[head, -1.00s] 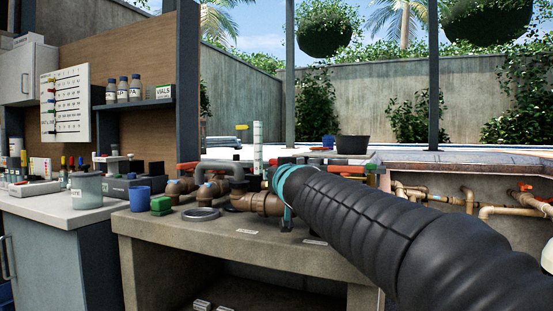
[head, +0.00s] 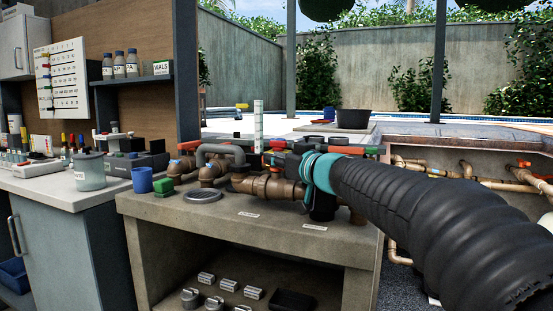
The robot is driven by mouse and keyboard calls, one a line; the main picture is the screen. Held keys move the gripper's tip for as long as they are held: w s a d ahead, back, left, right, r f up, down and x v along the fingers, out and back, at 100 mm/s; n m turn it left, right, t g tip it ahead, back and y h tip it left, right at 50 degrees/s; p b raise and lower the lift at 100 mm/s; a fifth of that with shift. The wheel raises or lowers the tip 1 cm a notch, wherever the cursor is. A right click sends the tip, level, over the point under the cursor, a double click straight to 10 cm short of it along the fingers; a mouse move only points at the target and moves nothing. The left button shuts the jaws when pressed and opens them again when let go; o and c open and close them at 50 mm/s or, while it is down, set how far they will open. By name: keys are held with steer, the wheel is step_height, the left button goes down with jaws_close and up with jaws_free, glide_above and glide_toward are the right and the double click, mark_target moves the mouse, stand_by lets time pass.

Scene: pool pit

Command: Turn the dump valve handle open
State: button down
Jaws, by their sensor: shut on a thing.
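My gripper (head: 290,160) is at the pipework on the concrete bench (head: 180,212), at the end of my black sleeved arm with the teal band. It is small and dark here. It is shut on what appears to be the dump valve handle, but the wrist and band hide most of the grip. Brown pipes and valves (head: 262,184) run along the bench behind and left of the wrist. A red handle (head: 278,144) shows just left of the gripper, and another red handle (head: 338,150) lies beyond the band. I cannot read the valve labels or tell the handle's exact angle.
Grey fittings (head: 205,279) lie on the shelf below. The bench front is mostly clear.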

stand_by(0.5)
steer(key=c, duration=1)
jaws_free()
steer(key=shift+c, duration=0.2)
steer(key=v, duration=1.2)
